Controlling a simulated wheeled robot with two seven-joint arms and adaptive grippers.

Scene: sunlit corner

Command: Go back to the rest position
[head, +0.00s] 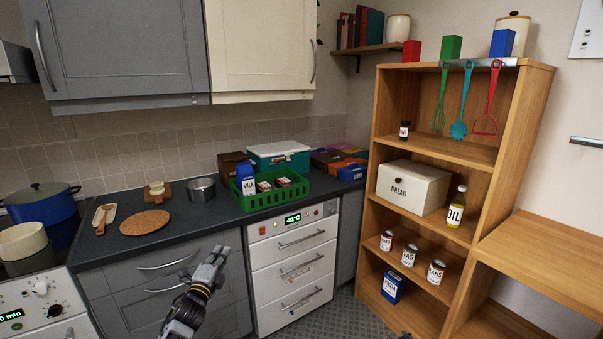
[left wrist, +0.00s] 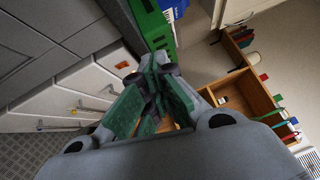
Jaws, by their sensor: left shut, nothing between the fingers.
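My left gripper (head: 217,254) is in front of the grey drawers below the counter. In the left wrist view its fingers (left wrist: 155,66) are together with nothing between them. It is apart from the drawers and the counter, as far as I can see.
The dark counter (head: 118,251) holds a green crate (head: 262,203) with a milk carton (head: 245,179), a teal cooler box (head: 278,155), a pot (head: 202,189) and boards. White drawers (head: 293,264) stand right of my gripper. A wooden shelf (head: 455,150) with goods stands farther right.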

